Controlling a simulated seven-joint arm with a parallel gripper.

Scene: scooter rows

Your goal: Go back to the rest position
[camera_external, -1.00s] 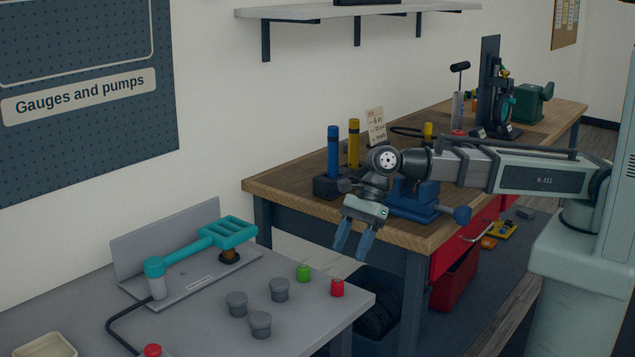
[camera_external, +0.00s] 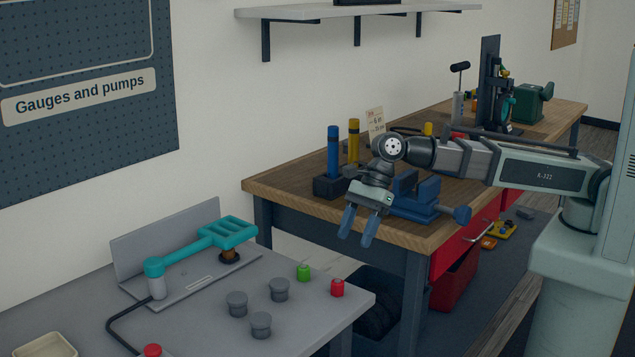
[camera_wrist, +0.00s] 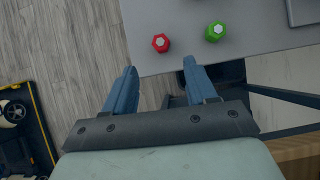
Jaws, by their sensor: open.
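My gripper (camera_external: 357,228) is open and empty, pointing down in the air near the corner of the wooden workbench (camera_external: 290,190). In the wrist view its two blue fingers (camera_wrist: 157,85) are spread apart with nothing between them. A green cap (camera_external: 303,273) and a red cap (camera_external: 337,287) stand near the right edge of the grey table (camera_external: 200,320), below and left of my gripper. The wrist view also shows the red cap (camera_wrist: 161,43) and the green cap (camera_wrist: 215,31) beyond the fingertips.
Several grey caps (camera_external: 260,324) and a teal-handled pump (camera_external: 205,245) are on the grey table. A blue vise (camera_external: 415,195) sits on the workbench close behind my gripper, with blue and yellow cylinders (camera_external: 334,150) beside it. A gap separates the table and workbench.

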